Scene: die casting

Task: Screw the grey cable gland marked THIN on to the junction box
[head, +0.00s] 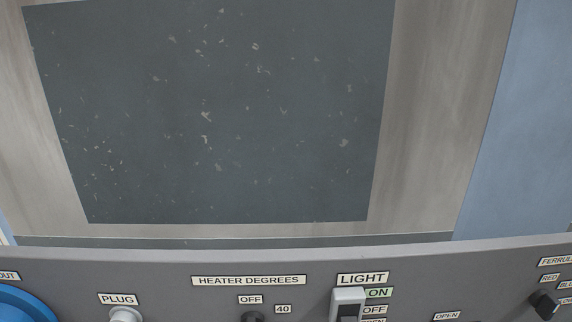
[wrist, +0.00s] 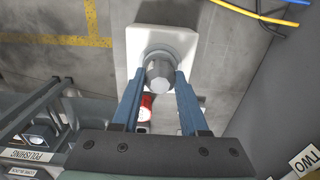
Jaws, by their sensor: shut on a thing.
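In the wrist view, my gripper (wrist: 160,80) has its two blue fingers closed on a grey round part (wrist: 158,72), which looks like a cable gland. No THIN marking can be read on it. Behind it is a white square box or plate (wrist: 138,58) with a grey round collar, which may be the junction box. The grey part lines up with the collar in this view. I cannot tell whether it touches or is threaded in. The head view shows neither my gripper nor these parts.
A yellow cable and a blue cable (wrist: 262,17) run at the upper right of the wrist view. The head view shows a labelled control panel (head: 200,262) before a dark speckled mat (head: 220,110).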

